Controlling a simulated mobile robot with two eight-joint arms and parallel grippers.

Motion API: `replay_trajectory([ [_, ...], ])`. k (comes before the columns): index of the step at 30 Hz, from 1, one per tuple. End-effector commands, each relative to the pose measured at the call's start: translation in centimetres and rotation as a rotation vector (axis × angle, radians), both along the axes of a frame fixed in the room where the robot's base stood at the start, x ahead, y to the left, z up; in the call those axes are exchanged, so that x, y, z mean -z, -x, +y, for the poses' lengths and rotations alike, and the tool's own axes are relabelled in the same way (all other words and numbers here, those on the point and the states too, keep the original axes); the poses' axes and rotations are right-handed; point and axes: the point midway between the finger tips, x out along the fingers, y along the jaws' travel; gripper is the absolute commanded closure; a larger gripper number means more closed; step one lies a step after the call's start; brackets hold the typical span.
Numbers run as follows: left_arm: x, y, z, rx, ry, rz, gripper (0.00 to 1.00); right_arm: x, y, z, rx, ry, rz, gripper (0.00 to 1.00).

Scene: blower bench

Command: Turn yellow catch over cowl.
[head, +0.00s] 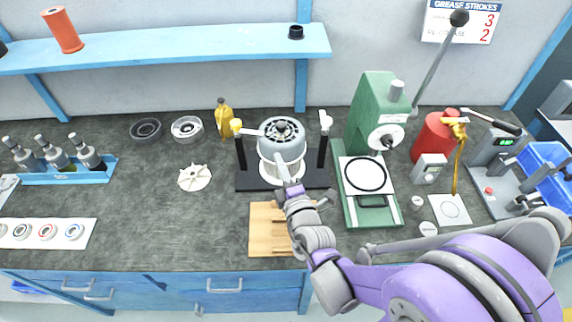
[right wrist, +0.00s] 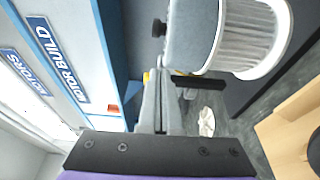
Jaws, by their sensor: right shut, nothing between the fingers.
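The grey cowl (head: 283,145) sits on a white ribbed housing at the middle of the bench, with a black knob on top. It shows large in the right wrist view (right wrist: 195,35). The yellow catch (head: 237,126) is on the left black post; its pale arm points right and appears to reach over the cowl's edge. A white catch (head: 326,121) tops the right post, its arm not lying across the cowl. My right gripper (head: 280,160) is shut and empty, at the cowl's near side; contact cannot be told. My left gripper is out of view.
A wooden block (head: 268,232) lies in front of the black base. A green press (head: 375,150) stands close on the right. A white impeller (head: 195,177) and a yellow bottle (head: 224,117) are to the left. The bench between impeller and drawers is clear.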

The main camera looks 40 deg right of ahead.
Motion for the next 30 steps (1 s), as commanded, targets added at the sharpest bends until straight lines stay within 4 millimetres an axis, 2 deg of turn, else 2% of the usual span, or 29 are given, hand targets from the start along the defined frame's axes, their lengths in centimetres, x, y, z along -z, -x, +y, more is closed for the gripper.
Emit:
replay_trajectory([
  [9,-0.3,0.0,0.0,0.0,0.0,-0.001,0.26,0.0,1.4,-0.7,0.001,-0.001,0.001,1.0],
  [11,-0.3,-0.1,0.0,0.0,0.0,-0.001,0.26,-0.2,1.2,-0.5,-0.004,-0.017,-0.015,1.0],
  [14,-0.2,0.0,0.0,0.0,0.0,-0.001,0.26,-1.6,0.0,0.9,-0.023,-0.108,-0.112,1.0],
  [18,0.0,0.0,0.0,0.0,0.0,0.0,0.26,-4.9,-2.6,4.3,-0.041,-0.418,-0.379,1.0],
  [21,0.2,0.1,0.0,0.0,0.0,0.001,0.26,-5.9,-3.7,6.4,0.002,-0.708,-0.569,1.0],
  [25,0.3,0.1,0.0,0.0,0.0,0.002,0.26,-4.4,-3.8,8.9,0.131,-1.038,-0.728,1.0],
  [30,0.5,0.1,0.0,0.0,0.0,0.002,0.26,-1.1,-2.6,11.8,0.316,-1.28,-0.813,1.0],
])
